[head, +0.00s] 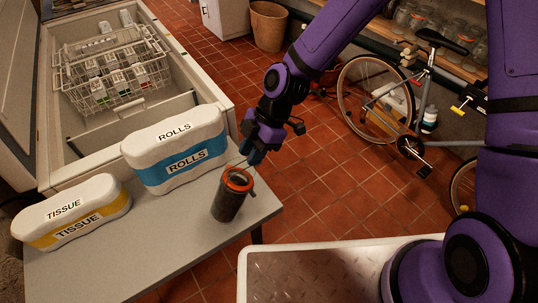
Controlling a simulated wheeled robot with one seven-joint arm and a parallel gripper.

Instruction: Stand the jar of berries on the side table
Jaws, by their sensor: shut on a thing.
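A dark-filled glass jar (228,203) with an orange-red ring at its top is over the right end of the grey side table (165,235), near its edge. It is near upright. I cannot tell whether its base touches the tabletop. My gripper (246,163) reaches in from the upper right and is shut on the jar near its top. The fingertips are small and partly hidden at the jar's far side.
A ROLLS pack (178,150) and a TISSUE pack (72,212) stand on the table behind and left of the jar. An open chest freezer (75,170) with wire baskets lies behind. A bicycle (400,105) stands at the right. The front table area is clear.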

